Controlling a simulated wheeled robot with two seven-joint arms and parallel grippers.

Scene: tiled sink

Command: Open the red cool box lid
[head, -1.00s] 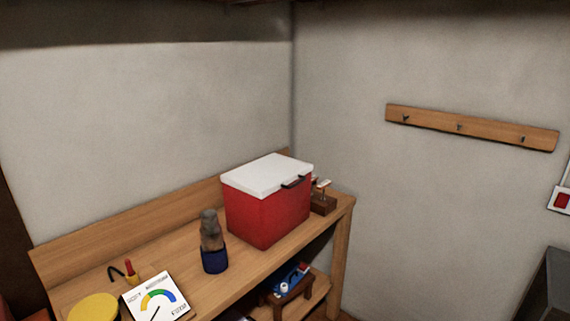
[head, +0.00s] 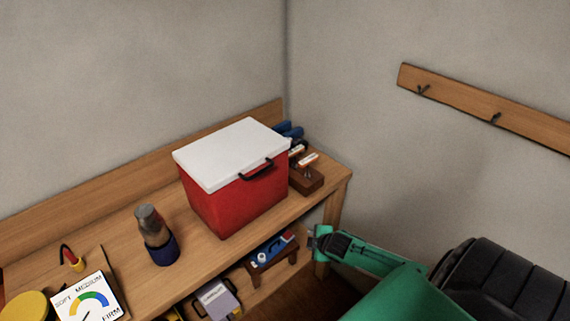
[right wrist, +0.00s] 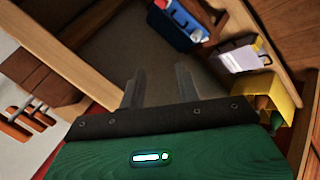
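The red cool box (head: 235,203) stands on the wooden bench in the head view. Its white lid (head: 230,152) lies flat and closed on top, with a dark handle (head: 256,170) at the front right edge. My right arm comes in from the lower right, its end in front of the bench, below and right of the box and apart from it. In the right wrist view my right gripper (right wrist: 160,88) has its two fingers apart with nothing between them. My left gripper is not in view.
A dark blue-based bottle (head: 157,237) and a firmness gauge card (head: 87,301) stand left of the box. A brown tool block (head: 306,180) is close on its right. A lower shelf holds a small blue-topped stool (head: 271,253). A hook rail (head: 485,108) is on the wall.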

